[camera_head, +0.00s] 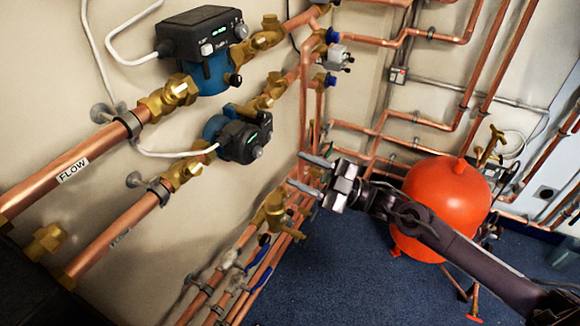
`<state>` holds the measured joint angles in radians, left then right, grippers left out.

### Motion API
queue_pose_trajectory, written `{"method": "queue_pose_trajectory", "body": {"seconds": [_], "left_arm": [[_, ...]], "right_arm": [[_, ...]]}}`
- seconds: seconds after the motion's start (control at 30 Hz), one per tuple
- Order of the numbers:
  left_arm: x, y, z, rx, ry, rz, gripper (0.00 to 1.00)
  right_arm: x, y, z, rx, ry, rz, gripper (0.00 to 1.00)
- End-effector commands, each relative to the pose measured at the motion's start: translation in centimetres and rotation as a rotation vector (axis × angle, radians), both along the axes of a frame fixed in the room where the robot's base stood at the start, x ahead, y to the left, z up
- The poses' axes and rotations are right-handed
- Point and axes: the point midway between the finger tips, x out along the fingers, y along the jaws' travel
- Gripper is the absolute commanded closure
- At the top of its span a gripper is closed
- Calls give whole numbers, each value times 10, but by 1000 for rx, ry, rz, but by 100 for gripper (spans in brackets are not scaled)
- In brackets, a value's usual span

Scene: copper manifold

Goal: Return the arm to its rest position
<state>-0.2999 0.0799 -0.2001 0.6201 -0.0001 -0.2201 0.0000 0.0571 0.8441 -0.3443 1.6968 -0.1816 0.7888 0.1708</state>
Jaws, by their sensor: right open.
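My right arm comes in from the lower right of the head view. My right gripper (303,172) is open, with its two fingers apart and pointing left. Nothing shows between the fingers. In the picture it overlaps the vertical copper pipes (304,110) near the wall; I cannot tell whether it touches them. My left gripper is not in view.
Two pumps, an upper one (205,45) and a lower one (240,135), sit on copper pipes marked FLOW at the left wall. A brass valve (274,210) is just below the gripper. A red tank (447,200) stands behind my arm. Blue floor (340,275) is open below.

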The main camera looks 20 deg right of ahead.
Motion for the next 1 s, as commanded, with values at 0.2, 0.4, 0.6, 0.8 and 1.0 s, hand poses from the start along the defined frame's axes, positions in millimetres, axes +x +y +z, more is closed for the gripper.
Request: {"method": "queue_pose_trajectory", "body": {"seconds": [0.2,0.4,0.6,0.8,1.0], "left_arm": [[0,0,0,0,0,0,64],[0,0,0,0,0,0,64],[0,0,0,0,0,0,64],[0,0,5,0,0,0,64],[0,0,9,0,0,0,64]], "right_arm": [[-2,-2,0,0,0,1,55],[-2,-2,-1,1,-1,1,55],[4,-7,-12,0,27,-34,55],[30,-41,-91,-14,205,-244,55],[28,-81,-207,-57,464,-482,55]]}}
